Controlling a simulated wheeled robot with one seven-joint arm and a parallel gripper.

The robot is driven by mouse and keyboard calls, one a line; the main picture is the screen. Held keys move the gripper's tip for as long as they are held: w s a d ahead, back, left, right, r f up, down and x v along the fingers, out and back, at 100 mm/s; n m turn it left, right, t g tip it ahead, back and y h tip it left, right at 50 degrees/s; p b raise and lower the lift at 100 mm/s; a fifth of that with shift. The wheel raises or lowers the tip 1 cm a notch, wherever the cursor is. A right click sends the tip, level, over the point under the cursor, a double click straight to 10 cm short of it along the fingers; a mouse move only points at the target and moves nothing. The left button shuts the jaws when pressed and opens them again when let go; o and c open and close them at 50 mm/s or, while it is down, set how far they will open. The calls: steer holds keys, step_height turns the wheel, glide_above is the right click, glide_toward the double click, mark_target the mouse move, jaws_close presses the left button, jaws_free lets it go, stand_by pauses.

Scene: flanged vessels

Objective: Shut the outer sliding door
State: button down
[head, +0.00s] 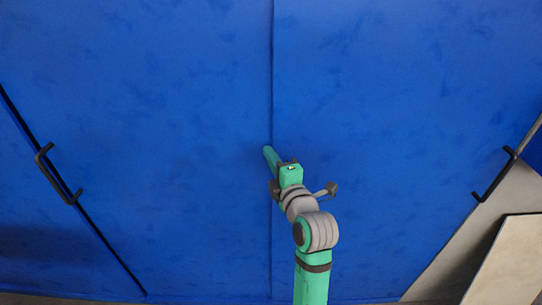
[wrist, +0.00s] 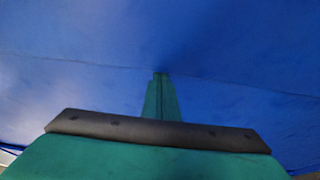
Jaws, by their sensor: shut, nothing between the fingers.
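Large blue door panels fill the head view. A left panel (head: 170,100) and a right panel (head: 410,100) meet at a vertical seam near the middle. A black handle (head: 57,175) sits by a slanting dark line at the left, and another black handle (head: 495,177) is at the right panel's slanting edge. I cannot tell which panel is the outer sliding door. My gripper (head: 268,151) is shut and empty, in front of the seam and away from both handles. In the wrist view its green fingers (wrist: 160,78) point at the blue surface; contact cannot be told.
Beyond the right panel's edge is a grey surface (head: 455,245) with a pale beige slab (head: 510,265) at the lower right. A narrow strip of floor shows at the bottom left. No loose object stands between my gripper and the panels.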

steer(key=shift+w+d+h, duration=0.1)
steer(key=shift+d+h, duration=0.2)
steer(key=shift+d, duration=0.3)
steer(key=a, duration=0.4)
steer(key=shift+a, duration=0.1)
steer(key=a+v, duration=0.1)
steer(key=v, duration=0.9)
steer(key=s+f+m+h, duration=0.2)
steer(key=s+f+m, duration=0.25)
steer(key=f, duration=0.25)
steer(key=s+d+f+m+h, duration=0.1)
steer(key=s+f+m, duration=0.3)
steer(key=f+m, duration=0.25)
steer(key=s+f+m+h, duration=0.2)
steer(key=s+f+m, duration=0.2)
steer(key=f, duration=0.4)
steer(key=s+f+m, duration=0.3)
steer(key=s, duration=1)
steer(key=s+d+f+m+g+h, duration=0.1)
steer(key=s+f+m, duration=0.2)
steer(key=s, duration=1)
steer(key=shift+f+m, duration=0.35)
steer(key=shift+m, duration=0.35)
